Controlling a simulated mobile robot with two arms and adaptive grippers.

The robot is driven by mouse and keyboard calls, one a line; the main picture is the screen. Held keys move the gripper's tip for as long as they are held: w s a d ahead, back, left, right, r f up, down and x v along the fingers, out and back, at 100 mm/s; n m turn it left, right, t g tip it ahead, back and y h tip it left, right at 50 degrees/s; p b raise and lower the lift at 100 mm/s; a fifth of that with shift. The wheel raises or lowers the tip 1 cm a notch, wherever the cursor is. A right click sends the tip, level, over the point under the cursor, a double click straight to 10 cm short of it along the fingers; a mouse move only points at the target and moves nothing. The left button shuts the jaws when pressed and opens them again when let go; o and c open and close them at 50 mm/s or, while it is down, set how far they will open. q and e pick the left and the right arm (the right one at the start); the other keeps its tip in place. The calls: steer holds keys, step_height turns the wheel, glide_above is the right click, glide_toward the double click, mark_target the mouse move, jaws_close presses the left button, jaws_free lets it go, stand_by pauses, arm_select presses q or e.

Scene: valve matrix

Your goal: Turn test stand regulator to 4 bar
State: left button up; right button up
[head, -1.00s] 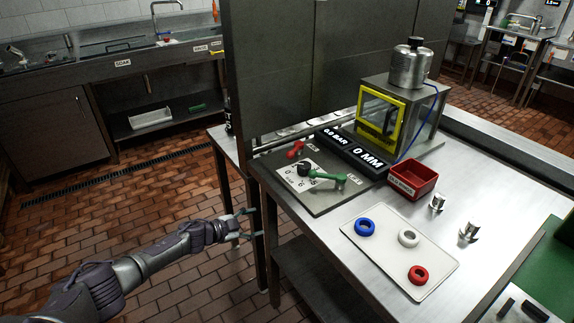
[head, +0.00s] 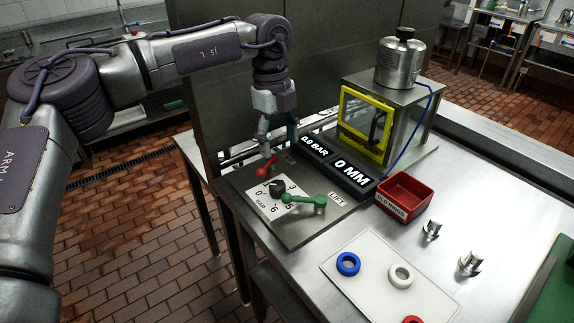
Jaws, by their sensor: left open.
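The regulator is a black knob (head: 277,187) on a white dial plate (head: 296,210) marked with numbers up to 6 and BAR. It sits on the grey panel of the test stand. Where its pointer stands is too small to tell. A display (head: 314,145) behind it reads 0.0 BAR. My left gripper (head: 278,148) points down above the back of the panel, beyond the knob and close to the red lever (head: 267,167). It is open and empty, apart from the knob. My right gripper is not in view.
A green lever (head: 305,200) labelled LIFT lies just right of the knob. A second display (head: 354,174) reads 0 MM. A yellow-framed chamber (head: 366,123), a red bin (head: 405,193) and a white tray (head: 375,290) with rings stand to the right.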

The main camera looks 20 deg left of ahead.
arm_select(q)
steer(key=r, duration=0.1)
steer(key=y+p, duration=0.1)
glide_above(278, 185)
step_height(278, 185, down, 5)
steer(key=shift+s+a+f, duration=0.1)
step_height(278, 185, down, 6)
steer(key=shift+r+p, duration=0.1)
steer(key=shift+p, duration=0.35)
steer(key=shift+f, duration=0.8)
steer(key=shift+c, duration=0.3)
steer(key=c, duration=1.1)
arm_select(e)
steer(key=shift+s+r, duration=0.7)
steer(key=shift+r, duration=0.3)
